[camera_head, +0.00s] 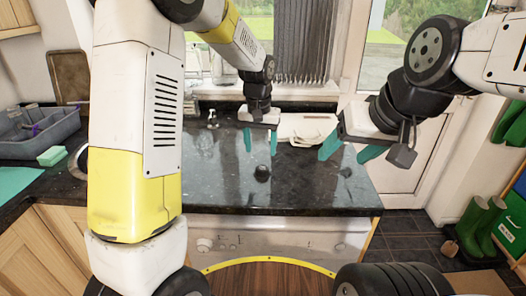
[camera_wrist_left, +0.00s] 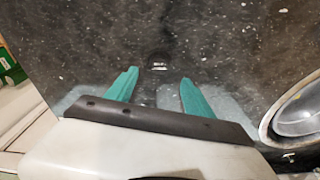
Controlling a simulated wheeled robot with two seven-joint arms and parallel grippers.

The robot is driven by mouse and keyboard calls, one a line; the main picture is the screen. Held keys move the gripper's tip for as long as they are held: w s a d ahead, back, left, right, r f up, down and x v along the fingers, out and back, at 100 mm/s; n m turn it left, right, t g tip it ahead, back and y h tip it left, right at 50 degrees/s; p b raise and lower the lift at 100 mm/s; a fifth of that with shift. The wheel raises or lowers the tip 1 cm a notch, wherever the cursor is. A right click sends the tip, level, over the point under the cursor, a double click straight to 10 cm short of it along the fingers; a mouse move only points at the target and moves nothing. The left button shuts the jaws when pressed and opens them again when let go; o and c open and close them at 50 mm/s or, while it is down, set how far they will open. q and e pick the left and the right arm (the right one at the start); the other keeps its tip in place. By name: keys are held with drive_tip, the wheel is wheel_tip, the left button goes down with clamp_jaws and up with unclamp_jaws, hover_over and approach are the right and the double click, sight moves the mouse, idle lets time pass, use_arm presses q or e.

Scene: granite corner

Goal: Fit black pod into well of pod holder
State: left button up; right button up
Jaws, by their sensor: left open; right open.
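A small black, rounded thing that looks like the black pod (camera_head: 262,172) sits on the dark granite counter. In the left wrist view a small dark shape (camera_wrist_left: 160,57) with a bright highlight lies just beyond the fingertips; it seems to be the same pod. My left gripper (camera_head: 260,142) is open and empty, pointing down over the counter behind the pod; its teal fingers also show in the left wrist view (camera_wrist_left: 159,78). My right gripper (camera_head: 350,150) is open and empty, to the right of the pod. I cannot clearly make out the pod holder.
A grey basin (camera_head: 38,135) and a green sponge (camera_head: 52,156) are at the left. A round metal rim (camera_wrist_left: 275,120) shows in the wrist view.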

use_arm(q)
drive_tip(key=s+a+r+t+h, duration=0.1)
drive_tip(key=s+a+r, duration=0.2)
drive_tip(key=s+r, duration=0.25)
drive_tip(key=s+a+r+t, duration=0.1)
drive_tip(key=s+a+r, duration=0.25)
drive_tip(key=r, duration=0.35)
drive_tip(key=s+a+r+n+t, duration=0.1)
drive_tip(key=s+a, duration=0.3)
drive_tip(key=s, duration=1)
drive_tip(key=shift+s+a+r+n+t+h, duration=0.2)
drive_tip(key=shift+s+r+n+t+h, duration=0.2)
drive_tip(key=shift+t, duration=0.4)
drive_tip(key=shift+o, duration=0.6)
drive_tip(key=shift+s, duration=0.25)
drive_tip(key=m+g+y, duration=0.2)
drive_tip(key=g, duration=0.3)
hover_over(262, 168)
drive_tip(key=f, duration=0.9)
drive_tip(key=s+f, duration=0.1)
drive_tip(key=f, duration=0.4)
drive_tip(key=shift+a, duration=0.15)
drive_tip(key=shift+w+d+f, duration=0.2)
drive_tip(key=shift+w+f, duration=0.05)
drive_tip(key=shift+f, duration=0.5)
drive_tip(key=f, duration=0.7)
drive_tip(key=shift+w, duration=0.25)
